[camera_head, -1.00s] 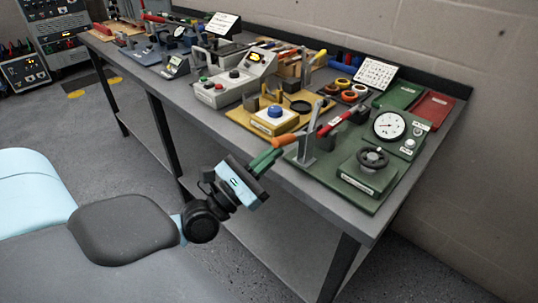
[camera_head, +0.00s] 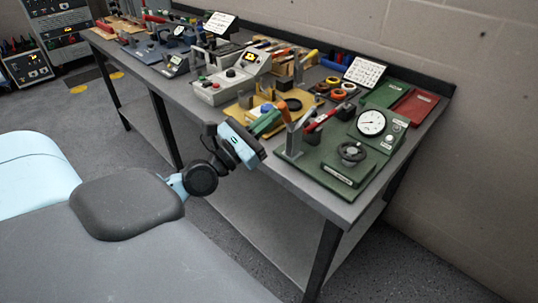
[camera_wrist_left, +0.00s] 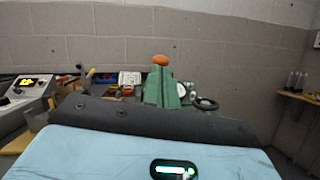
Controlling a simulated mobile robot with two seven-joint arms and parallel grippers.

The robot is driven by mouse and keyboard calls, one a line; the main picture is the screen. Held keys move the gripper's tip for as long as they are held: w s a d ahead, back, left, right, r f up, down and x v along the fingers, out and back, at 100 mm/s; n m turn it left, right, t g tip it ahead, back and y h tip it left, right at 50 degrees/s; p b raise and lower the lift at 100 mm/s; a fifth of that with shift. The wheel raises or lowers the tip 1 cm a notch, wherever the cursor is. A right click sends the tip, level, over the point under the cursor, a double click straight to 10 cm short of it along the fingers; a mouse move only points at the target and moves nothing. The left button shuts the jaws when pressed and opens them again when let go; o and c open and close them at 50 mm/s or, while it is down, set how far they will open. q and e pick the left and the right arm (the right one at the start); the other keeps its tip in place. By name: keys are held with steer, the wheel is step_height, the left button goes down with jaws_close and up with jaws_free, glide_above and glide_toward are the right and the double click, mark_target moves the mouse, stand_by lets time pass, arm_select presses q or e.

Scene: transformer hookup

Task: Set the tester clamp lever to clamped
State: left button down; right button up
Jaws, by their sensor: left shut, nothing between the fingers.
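The green tester board (camera_head: 312,176) lies at the near right end of the bench. On it are a round white gauge (camera_head: 371,122), a dark handwheel (camera_head: 351,152), and the clamp lever with its orange grip (camera_head: 286,112) beside an upright grey post. My left gripper (camera_head: 270,122) is shut and empty, its green fingers just left of and below the orange grip. In the left wrist view, the orange grip (camera_wrist_left: 160,60) shows right above the shut green fingertips (camera_wrist_left: 161,72); I cannot tell whether they touch. My right gripper is not in view.
A yellow board (camera_head: 240,112) lies behind my fingers, with a control box (camera_head: 222,88) further left. A red bar (camera_head: 322,121) lies beyond the post. Green and red trays stand at the back right. Free room lies in front of the bench edge.

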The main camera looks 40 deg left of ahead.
arm_select(q)
steer(key=shift+w+r+p, duration=0.2)
steer(key=shift+w+r, duration=0.45)
steer(key=shift+w, duration=0.2)
steer(key=shift+w+r+p, duration=0.2)
steer(key=shift+w+r, duration=0.4)
steer(key=shift+w, duration=0.25)
steer(key=shift+a+r, duration=0.15)
steer(key=shift+r, duration=0.15)
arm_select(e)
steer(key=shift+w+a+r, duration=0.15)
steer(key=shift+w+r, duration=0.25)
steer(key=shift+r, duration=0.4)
arm_select(q)
steer(key=shift+r, duration=0.1)
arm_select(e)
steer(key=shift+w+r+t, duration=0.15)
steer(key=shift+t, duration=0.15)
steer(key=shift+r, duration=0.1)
